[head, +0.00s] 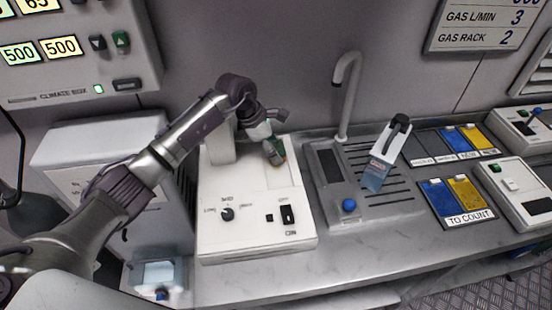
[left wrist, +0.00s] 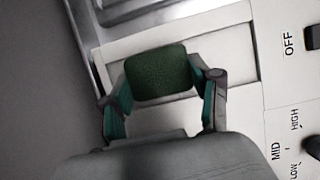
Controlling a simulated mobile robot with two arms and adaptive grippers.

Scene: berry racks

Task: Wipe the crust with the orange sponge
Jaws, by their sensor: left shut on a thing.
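My left gripper (head: 271,146) is over the back part of a white machine (head: 225,246) with a dial and a switch. In the left wrist view its two fingers, with teal inner pads, are shut on a dark green, rough-textured block (left wrist: 158,73). The block looks green, not orange; I cannot tell whether it is the sponge. It is over a pale recessed panel of the machine, and I cannot tell whether it touches it. My right gripper is not in view.
Blue and yellow trays (head: 463,190) lie further right. The counter's front strip (head: 385,250) is clear.

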